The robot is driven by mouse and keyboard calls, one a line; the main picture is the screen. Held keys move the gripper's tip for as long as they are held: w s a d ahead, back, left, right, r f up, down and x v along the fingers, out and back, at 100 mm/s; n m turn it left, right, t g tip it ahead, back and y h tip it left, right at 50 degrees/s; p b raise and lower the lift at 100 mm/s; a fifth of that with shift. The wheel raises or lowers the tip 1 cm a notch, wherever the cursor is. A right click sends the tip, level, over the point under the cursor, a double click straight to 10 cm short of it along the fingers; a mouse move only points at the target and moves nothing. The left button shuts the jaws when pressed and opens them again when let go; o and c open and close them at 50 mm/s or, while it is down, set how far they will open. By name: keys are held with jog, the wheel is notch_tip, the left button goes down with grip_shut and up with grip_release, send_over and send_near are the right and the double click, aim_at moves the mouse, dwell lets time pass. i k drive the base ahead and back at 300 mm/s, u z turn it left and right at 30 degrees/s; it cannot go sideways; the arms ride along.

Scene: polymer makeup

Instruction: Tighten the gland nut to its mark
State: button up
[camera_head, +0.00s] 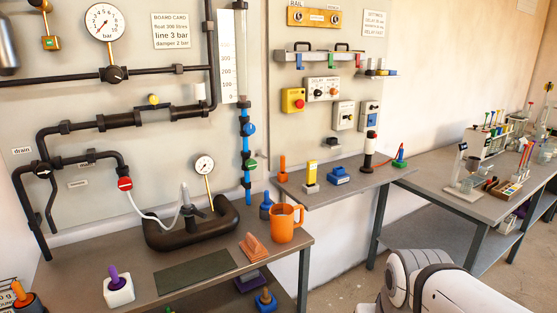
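I cannot tell which of the small fittings is the gland nut, and no mark on a nut can be made out at this size. The dark pipework (120,119) on the wall board carries several collars and fittings. A yellow knob (153,100) sits above the middle pipe, and a red and white round fitting (124,184) is at the end of the lower pipe. A blue fitting (249,129) sits on the vertical column. My gripper is not in view; a white rounded link, likely of my arm, shows at the bottom right.
The front bench holds a black tank (185,237) with a gauge (204,165), an orange mug (286,222), an orange wedge-like block (253,246), a dark mat (194,273) and a white block with a purple handle (118,287). A shelf (330,190) and a cluttered grey bench (440,185) stand to the right.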

aim_at(193, 211)
jog(key=z, duration=0.55)
jog(key=k, duration=0.25)
jog(key=u, duration=1.1)
jog(key=i, duration=1.1)
jog(key=u, duration=0.1)
